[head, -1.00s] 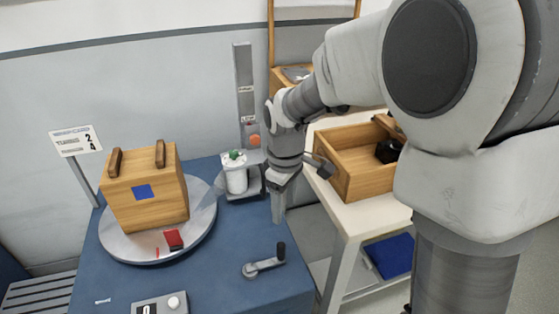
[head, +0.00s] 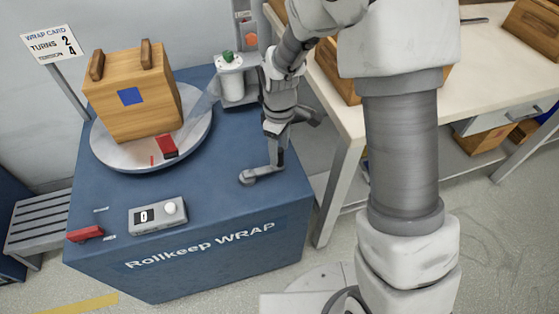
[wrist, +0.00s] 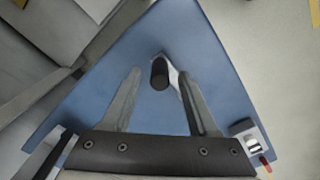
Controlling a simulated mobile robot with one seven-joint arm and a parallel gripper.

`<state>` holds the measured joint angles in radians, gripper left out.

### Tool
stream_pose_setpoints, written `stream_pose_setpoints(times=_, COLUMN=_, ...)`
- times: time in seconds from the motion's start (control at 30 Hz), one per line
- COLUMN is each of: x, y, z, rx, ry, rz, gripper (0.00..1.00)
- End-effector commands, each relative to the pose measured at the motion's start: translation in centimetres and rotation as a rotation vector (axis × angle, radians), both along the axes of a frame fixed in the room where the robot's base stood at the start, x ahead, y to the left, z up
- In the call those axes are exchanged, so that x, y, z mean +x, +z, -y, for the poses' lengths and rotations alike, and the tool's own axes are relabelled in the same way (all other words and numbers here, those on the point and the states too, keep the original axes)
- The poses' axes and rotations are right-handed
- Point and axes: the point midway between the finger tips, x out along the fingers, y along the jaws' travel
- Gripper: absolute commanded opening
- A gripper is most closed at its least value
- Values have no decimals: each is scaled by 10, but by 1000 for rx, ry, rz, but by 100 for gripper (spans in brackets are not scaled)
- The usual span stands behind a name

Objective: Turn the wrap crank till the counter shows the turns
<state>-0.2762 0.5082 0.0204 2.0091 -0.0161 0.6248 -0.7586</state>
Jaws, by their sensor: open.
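The wrap crank (head: 262,174) lies on the blue wrapper top near its right front, its arm pointing right. Its dark upright handle (wrist: 159,74) shows in the wrist view between the tips of my open gripper (wrist: 159,80), with a gap on each side. In the head view my gripper (head: 277,145) points down over the handle and partly hides it. The counter (head: 145,216) reads 0, with a white knob on its box. The card (head: 52,44) reads turns 2 and tension 4.
A wooden crate (head: 133,98) with two handles stands on the round turntable (head: 204,133), a red clip (head: 167,146) at its foot. A film roll post (head: 232,80) stands behind the crank. A white table (head: 350,120) is close on the right.

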Motion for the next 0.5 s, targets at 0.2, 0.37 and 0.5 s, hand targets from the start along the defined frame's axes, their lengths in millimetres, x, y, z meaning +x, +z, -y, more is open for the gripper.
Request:
stream_pose_setpoints(times=0.2, x=0, y=-31, z=0, rx=-1, ry=0, rz=0, gripper=60)
stream_pose_setpoints(times=0.37, x=0, y=-37, z=0, rx=0, ry=0, rz=1, gripper=60)
stream_pose_setpoints(times=0.5, x=0, y=-37, z=0, rx=0, ry=0, rz=1, gripper=60)
